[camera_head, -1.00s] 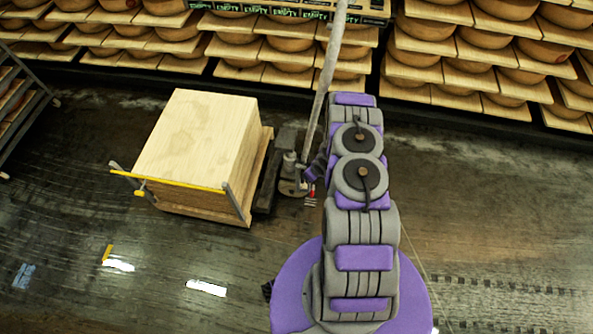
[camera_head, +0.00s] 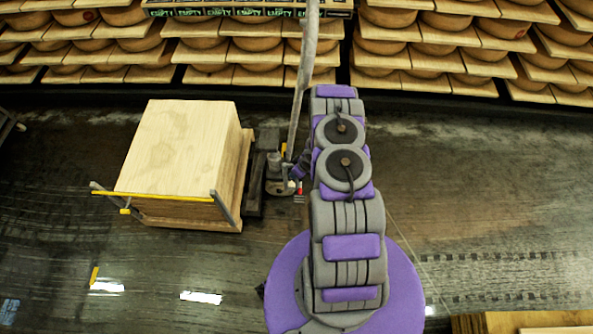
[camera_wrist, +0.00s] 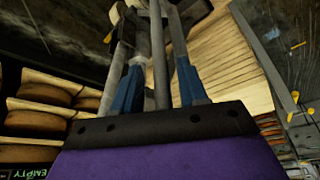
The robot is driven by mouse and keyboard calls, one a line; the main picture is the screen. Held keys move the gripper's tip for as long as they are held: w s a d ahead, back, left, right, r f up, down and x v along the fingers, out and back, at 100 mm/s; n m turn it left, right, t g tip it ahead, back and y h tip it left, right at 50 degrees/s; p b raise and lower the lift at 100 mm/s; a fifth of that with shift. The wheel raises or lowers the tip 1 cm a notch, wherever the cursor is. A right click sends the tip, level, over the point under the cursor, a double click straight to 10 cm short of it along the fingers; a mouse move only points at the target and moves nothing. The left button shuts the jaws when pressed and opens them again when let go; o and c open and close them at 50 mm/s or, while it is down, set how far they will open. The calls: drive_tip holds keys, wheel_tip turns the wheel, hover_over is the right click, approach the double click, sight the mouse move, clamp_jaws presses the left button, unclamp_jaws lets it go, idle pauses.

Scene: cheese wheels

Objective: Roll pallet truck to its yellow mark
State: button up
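The pallet truck (camera_head: 272,182) stands left of my arm in the head view. It carries a large pale wooden block (camera_head: 180,145) on a pallet, with a yellow bar (camera_head: 155,196) across its front. Its long grey handle (camera_head: 303,70) rises toward the shelves. My gripper (camera_head: 299,172) is beside the lower part of the truck. In the wrist view its two blue-grey fingers (camera_wrist: 158,75) lie either side of a grey bar; whether they press on it is unclear. A short yellow mark (camera_head: 94,276) lies on the floor at lower left, apart from the truck.
Shelves of cheese wheels (camera_head: 430,45) line the far wall, with crates labelled EMPTY (camera_head: 245,12) among them. Wooden boards (camera_head: 530,320) lie at the lower right edge. The dark floor between truck and yellow mark looks clear. White patches (camera_head: 201,297) on it look like reflections.

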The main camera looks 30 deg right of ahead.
drive_tip(key=shift+a, duration=0.1)
drive_tip(key=p+v, duration=0.3)
drive_tip(key=v, duration=1.4)
drive_tip(key=shift+r, duration=0.1)
drive_tip(key=shift+w+r, duration=0.1)
